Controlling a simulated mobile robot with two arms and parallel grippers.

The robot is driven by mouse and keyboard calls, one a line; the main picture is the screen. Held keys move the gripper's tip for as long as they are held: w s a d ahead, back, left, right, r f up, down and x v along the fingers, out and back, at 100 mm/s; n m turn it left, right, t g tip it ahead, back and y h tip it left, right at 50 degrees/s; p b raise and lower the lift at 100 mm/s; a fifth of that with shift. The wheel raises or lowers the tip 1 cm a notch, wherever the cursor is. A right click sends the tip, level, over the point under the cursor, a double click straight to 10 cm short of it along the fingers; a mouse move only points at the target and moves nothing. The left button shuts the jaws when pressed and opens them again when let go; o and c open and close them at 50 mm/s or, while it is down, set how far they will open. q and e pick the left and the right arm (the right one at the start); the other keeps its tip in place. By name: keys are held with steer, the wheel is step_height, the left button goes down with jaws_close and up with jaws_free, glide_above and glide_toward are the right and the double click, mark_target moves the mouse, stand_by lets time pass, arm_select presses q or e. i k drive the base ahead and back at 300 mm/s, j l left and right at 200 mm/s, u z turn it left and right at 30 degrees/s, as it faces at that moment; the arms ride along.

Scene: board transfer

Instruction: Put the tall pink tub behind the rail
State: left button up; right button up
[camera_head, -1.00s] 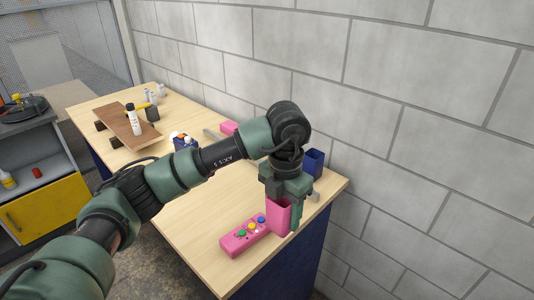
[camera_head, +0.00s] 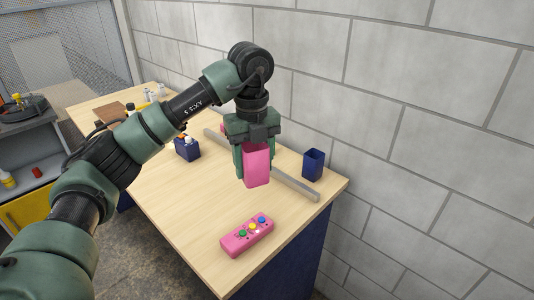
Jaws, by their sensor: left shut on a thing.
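The tall pink tub (camera_head: 257,174) is held upright in my left gripper (camera_head: 256,158), which is shut on it from above. The tub appears lifted above the table, in front of the rail in the picture. The rail (camera_head: 298,187) is a thin grey bar lying across the wooden table; the tub and gripper hide its middle part. My right gripper is not in view.
A dark blue tub (camera_head: 313,166) stands behind the rail near the wall. A pink box with coloured buttons (camera_head: 246,236) lies at the table's front. A blue container (camera_head: 187,149) with small items stands to the left. Bare table (camera_head: 200,200) lies between.

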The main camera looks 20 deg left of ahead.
mark_target(291, 172)
steer(key=i, duration=1)
